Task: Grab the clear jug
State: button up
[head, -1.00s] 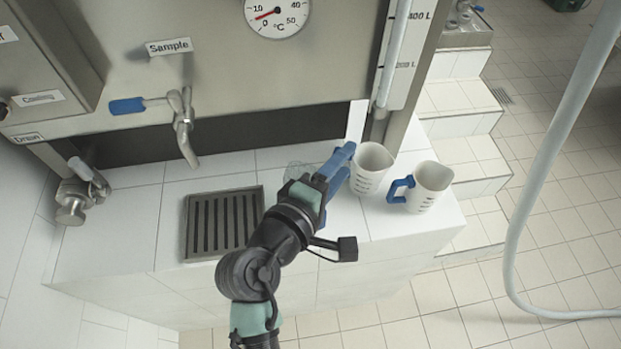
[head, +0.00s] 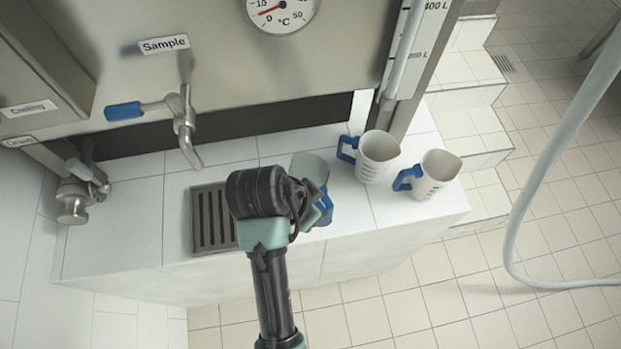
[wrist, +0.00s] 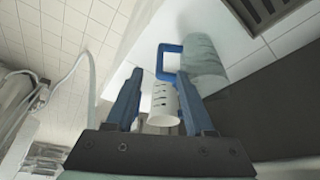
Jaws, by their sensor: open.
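The clear jug (head: 309,168) stands on the white tiled ledge, partly hidden behind my arm in the head view. In the wrist view the clear jug (wrist: 204,62) is pale green and see-through, with a blue handle (wrist: 161,62) on its left side. My gripper (wrist: 160,78) is open. Its two blue fingers point toward the handle, which shows just past the fingertips; whether they touch it cannot be told. In the head view my gripper (head: 324,208) is mostly hidden by my wrist, close to the jug.
Two white jugs with blue handles, one (head: 378,157) and another (head: 432,174), stand right of the clear jug. A drain grate (head: 212,222) lies left, below the sample tap (head: 184,125). A hose (head: 545,165) hangs at far right.

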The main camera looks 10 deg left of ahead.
aim_at(327, 214)
jog(key=p+x, duration=0.1)
jog(key=x, duration=0.9)
grip_shut()
